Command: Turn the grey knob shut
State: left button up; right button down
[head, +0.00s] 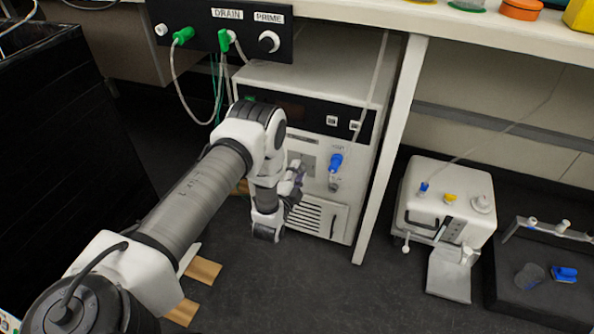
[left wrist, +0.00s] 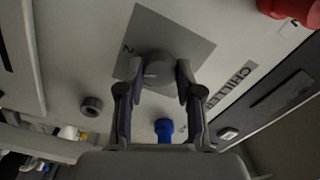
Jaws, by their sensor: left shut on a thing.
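The grey knob (left wrist: 160,70) sits on a light grey square plate (left wrist: 200,45) on the front of the white chiller cabinet (head: 349,210). A "2" is printed on the plate. My left gripper (head: 296,178) reaches the cabinet front. In the left wrist view its two fingers (left wrist: 158,85) stand on either side of the knob and are shut on it. In the head view the gripper hides the knob, and part of the plate (head: 308,160) shows above it. I cannot read the knob's turn angle. My right gripper is not in view.
A blue fitting (head: 336,161) sticks out just right of the gripper, and a vent grille (head: 320,217) lies below. A black panel (head: 205,22) with tubes hangs above. A bench leg (head: 392,145) stands to the right. A white device (head: 450,205) stands farther right.

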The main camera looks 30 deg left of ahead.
pick_arm(q)
jog(key=shift+w+n+p, duration=0.1)
jog(key=shift+n+p, duration=0.5)
jog(key=shift+n, duration=15)
jog(key=o, duration=1.2)
jog(key=shift+c, duration=0.2)
